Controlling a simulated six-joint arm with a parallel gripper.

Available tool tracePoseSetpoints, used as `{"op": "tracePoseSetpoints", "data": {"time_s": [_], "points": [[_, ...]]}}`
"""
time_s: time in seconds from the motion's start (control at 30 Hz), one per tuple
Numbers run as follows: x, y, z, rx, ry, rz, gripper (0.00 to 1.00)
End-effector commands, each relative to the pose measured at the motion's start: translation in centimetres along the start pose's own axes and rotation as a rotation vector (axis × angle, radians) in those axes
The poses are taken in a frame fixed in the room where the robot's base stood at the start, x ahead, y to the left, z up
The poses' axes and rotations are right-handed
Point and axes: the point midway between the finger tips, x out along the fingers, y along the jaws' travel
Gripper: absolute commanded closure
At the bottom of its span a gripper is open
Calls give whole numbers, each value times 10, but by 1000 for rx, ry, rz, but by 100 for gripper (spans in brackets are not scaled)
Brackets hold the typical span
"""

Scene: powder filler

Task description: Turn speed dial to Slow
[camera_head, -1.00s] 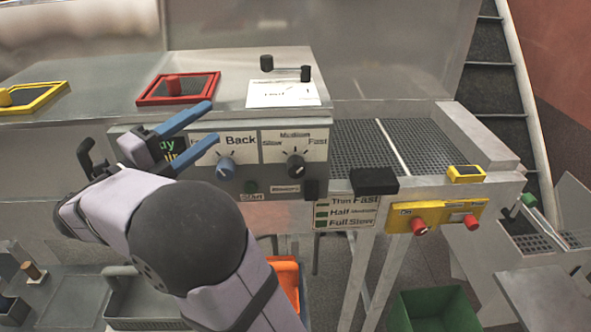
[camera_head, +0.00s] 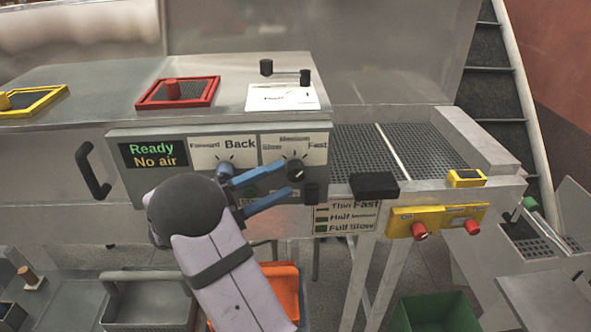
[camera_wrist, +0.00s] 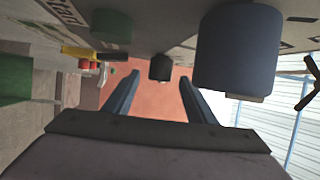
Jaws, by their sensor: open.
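The speed dial (camera_head: 296,170) is a black knob on the grey control panel, under the labels Slow, Medium and Fast. I cannot tell clearly where its pointer is set. My gripper (camera_head: 288,177) has two blue fingers, apart and empty, with the tips just left of the speed dial. In the wrist view, the black speed dial (camera_wrist: 160,68) appears between the open fingertips (camera_wrist: 160,76), seemingly a little beyond them. I cannot tell whether a fingertip touches it. The upper finger overlaps the panel just left of the dial in the head view.
The blue-grey Forward/Back dial (camera_head: 226,170) is left of the speed dial and looms large in the wrist view (camera_wrist: 238,50). A green button (camera_wrist: 110,25) is also close. A display (camera_head: 153,156) reads "Ready / No air". A black block (camera_head: 374,185) stands to the right.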

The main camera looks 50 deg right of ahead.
Motion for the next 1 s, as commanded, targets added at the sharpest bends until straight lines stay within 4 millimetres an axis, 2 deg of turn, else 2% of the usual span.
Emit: {"op": "tracePoseSetpoints", "data": {"time_s": [0.1,0.33,0.5,0.77,0.83,0.93,0.97,1.0], "points": [[18,-4,-1,-2,4,0,49],[44,-3,0,-1,1,0,49],[51,-1,0,0,0,0,49],[52,0,0,0,-1,0,49],[52,0,0,0,-1,0,61],[52,0,0,0,-1,0,85],[52,0,0,0,-1,0,90],[52,0,0,0,-1,0,90]]}}
